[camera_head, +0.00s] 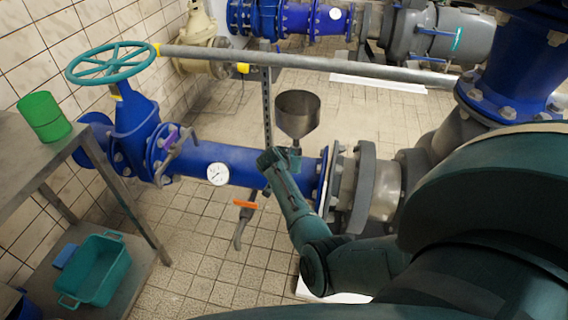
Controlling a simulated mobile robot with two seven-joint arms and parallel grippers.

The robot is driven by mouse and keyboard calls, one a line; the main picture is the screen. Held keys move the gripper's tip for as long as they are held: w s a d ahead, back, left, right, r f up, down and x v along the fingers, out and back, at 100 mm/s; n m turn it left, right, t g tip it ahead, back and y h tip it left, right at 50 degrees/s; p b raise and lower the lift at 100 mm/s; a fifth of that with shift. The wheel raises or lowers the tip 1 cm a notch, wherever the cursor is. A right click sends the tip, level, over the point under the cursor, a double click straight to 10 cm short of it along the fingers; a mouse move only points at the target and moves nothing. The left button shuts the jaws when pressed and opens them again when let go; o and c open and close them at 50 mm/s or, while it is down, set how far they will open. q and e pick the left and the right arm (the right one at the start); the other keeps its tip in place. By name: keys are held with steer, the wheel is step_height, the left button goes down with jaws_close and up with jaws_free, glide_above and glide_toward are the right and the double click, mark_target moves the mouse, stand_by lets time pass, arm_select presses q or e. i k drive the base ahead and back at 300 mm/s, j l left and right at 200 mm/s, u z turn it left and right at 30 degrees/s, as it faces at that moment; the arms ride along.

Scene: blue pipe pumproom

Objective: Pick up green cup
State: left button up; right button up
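A green cup (44,117) stands on the corner of a grey metal table (22,160) at the left edge of the view. It is upright and nothing touches it but the table. My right arm comes in from the lower right, and its end with the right gripper (278,159) is near the middle, in front of the blue pipe and far to the right of the cup. The fingers are too small and dark to tell open from shut. My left gripper is not in view.
A blue valve (135,118) with a teal handwheel stands just right of the table. A blue pipe (240,164) with a gauge runs across the middle. A metal funnel (298,112) is behind my gripper. A teal basket (100,289) sits low under the table. Tiled floor (200,270) is clear.

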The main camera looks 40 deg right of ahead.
mark_target(41, 110)
steer(key=k+j, duration=0.2)
steer(key=j, duration=0.2)
steer(key=k+j, duration=0.25)
steer(key=j, duration=0.15)
steer(key=k+j, duration=0.2)
steer(key=j, duration=0.2)
